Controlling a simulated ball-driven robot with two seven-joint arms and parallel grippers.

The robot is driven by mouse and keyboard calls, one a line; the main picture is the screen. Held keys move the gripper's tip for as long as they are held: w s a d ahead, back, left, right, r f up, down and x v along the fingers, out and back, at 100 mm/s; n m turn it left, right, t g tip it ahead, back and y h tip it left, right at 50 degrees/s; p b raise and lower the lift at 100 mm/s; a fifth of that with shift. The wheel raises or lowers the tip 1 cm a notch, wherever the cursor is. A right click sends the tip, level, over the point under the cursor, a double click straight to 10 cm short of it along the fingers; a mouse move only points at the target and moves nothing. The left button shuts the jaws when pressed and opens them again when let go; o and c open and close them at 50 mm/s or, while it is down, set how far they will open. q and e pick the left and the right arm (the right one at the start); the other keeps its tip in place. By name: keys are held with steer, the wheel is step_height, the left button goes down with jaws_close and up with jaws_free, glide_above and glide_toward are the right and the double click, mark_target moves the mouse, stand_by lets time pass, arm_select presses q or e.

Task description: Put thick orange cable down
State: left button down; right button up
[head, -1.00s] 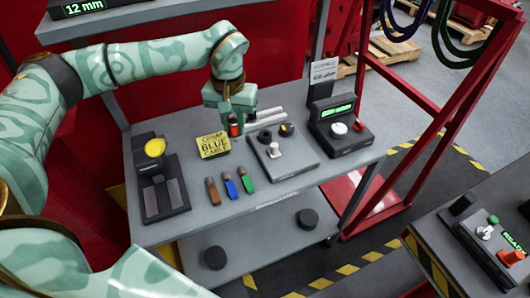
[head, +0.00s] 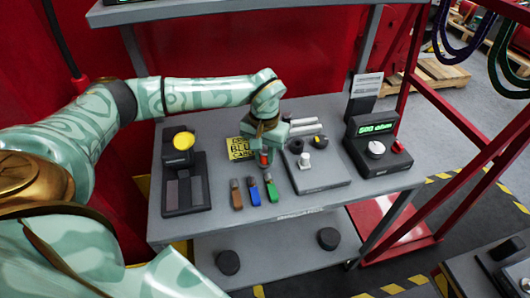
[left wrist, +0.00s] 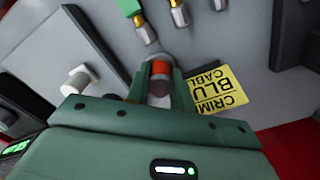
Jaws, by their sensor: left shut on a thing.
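My left gripper (head: 265,150) reaches over the grey workbench (head: 310,205), pointing down. It is shut on the thick orange cable (head: 264,159), a short orange-red piece. In the left wrist view the orange cable (left wrist: 161,68) sits between the two green fingers (left wrist: 160,82), with a pale metal end and a dark lower part. I cannot tell whether it touches the bench. Brown (head: 236,197), blue (head: 254,193) and green (head: 271,190) cables lie in a row just in front. My right gripper is out of view.
A yellow sign (head: 239,148) is beside the gripper. A grey plate with knobs (head: 318,175) and an ohm meter (head: 375,140) are at right. Bench front has free room.

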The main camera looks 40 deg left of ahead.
arm_select(q)
steer(key=shift+f, duration=0.1)
steer(key=c, duration=1.2)
jaws_free()
